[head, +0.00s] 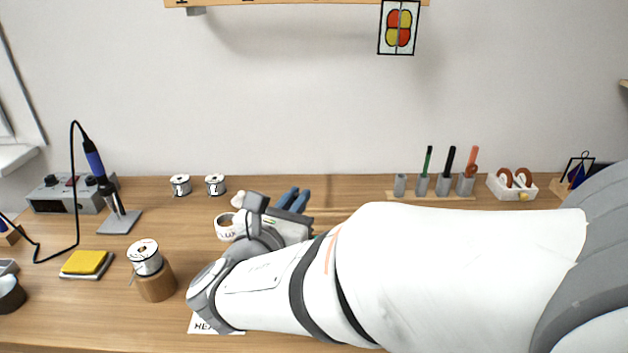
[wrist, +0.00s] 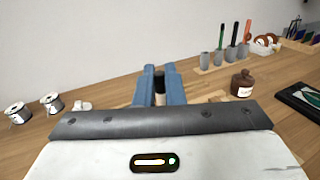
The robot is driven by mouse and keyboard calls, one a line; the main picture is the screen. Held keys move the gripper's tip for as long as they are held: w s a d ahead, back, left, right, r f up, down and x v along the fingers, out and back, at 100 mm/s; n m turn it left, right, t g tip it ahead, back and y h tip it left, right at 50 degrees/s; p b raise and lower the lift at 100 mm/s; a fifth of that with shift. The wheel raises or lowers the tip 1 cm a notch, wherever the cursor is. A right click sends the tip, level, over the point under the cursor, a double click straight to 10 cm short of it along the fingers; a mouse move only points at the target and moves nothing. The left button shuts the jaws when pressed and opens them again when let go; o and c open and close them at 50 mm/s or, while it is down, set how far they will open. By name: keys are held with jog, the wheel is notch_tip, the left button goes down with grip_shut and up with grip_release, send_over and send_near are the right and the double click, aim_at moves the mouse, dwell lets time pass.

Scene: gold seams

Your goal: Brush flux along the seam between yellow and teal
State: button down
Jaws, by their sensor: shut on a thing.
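My gripper (wrist: 160,88) shows two blue fingers in the wrist view, shut on a dark slim handle (wrist: 159,84). Only a short part of the handle shows, so I cannot tell what its far end looks like. In the head view my gripper (head: 294,200) is above the bench behind my wrist. A brown bottle (wrist: 242,84) with a dark cap stands right of the fingers, apart from them. A dark-framed panel (wrist: 284,93) with a pale and green pattern lies at the right edge, partly cut off. I cannot make out a yellow and teal seam; my arm hides much of the bench.
A pen rack (head: 430,196) stands at the back right, beside a white box of copper rolls (head: 512,184). Two spools (head: 180,185) sit back left. A soldering iron stand (head: 119,222), yellow sponge (head: 85,262) and spool on a wooden holder (head: 157,284) are left.

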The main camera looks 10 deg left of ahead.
notch_tip(320, 180, down, 2)
jog(key=shift+f+b, duration=0.2)
jog(key=shift+b, duration=0.5)
jog(key=shift+w+r, duration=0.2)
jog(key=shift+w, duration=0.15)
jog(key=shift+w+a+p, duration=0.15)
jog(key=shift+w+a, duration=0.1)
jog(key=shift+w, duration=0.65)
jog(key=shift+w+a+p, duration=0.1)
jog(key=shift+w+a, duration=0.15)
jog(key=shift+w, duration=0.65)
jog(key=shift+w+a+p, duration=0.15)
jog(key=shift+w+a, duration=0.1)
jog(key=shift+w, duration=0.65)
jog(key=shift+f, duration=0.35)
jog(key=shift+s+d, duration=0.25)
jog(key=shift+s, duration=0.75)
jog(key=shift+s+d, duration=0.25)
jog(key=shift+s, duration=0.8)
jog(key=shift+s+d, duration=0.25)
jog(key=shift+s, duration=0.75)
jog(key=shift+r, duration=0.1)
